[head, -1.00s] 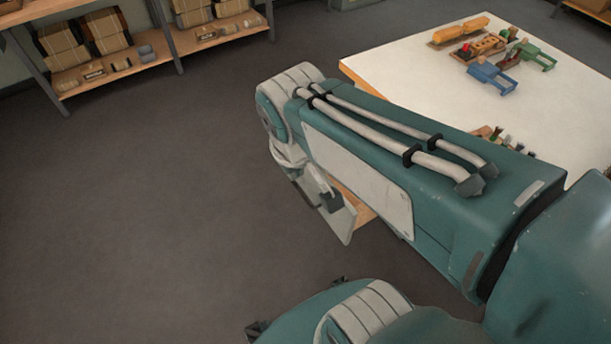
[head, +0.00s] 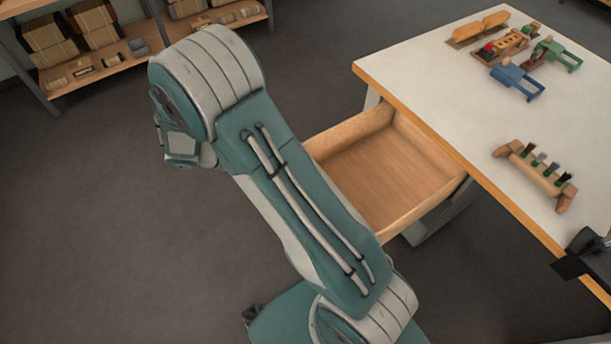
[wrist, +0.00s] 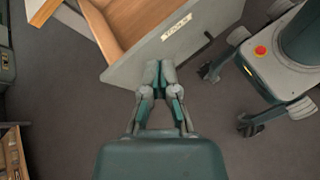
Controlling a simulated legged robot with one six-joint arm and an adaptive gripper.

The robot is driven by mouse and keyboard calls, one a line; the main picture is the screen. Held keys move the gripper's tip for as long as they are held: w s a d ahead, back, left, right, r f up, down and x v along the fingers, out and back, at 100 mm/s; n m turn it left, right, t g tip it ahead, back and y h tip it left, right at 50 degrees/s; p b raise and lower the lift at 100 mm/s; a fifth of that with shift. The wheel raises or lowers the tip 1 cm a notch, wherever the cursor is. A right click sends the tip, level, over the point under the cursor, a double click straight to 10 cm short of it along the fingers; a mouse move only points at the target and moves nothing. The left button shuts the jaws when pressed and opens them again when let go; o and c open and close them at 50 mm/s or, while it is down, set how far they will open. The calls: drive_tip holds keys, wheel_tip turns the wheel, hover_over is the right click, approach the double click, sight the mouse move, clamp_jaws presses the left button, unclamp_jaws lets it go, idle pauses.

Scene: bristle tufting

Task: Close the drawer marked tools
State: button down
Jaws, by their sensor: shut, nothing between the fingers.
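The drawer (head: 390,180) is pulled out from under the white-topped table. Its wooden inside looks empty in the head view, and my arm hides its front there. In the wrist view the drawer's grey front panel (wrist: 217,22) carries a white label (wrist: 177,27), tilted and hard to read, and a dark handle. My gripper (wrist: 159,66) is shut and empty, its fingertips close to the lower edge of the front panel. I cannot tell whether they touch it. In the head view the gripper is hidden behind my arm.
The table (head: 440,80) holds a wooden block with brushes (head: 535,170), a blue clamp-like piece (head: 516,80), a green one (head: 557,54) and other wooden parts. A dark device (head: 588,250) sits at its edge. A shelf with parcels (head: 90,65) stands upper left. The left floor is clear.

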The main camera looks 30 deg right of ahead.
wheel_tip(320, 180, down, 18)
drive_tip(key=w+a+n+t+h, duration=0.1)
drive_tip(key=n+t+h, duration=0.4)
drive_tip(key=n+h, duration=0.25)
drive_tip(key=d, duration=1.3)
drive_tip(key=shift+w+d+f+n+y, duration=0.15)
drive_tip(key=shift+w+d+n+y, duration=0.05)
drive_tip(key=shift+d+n+y, duration=0.2)
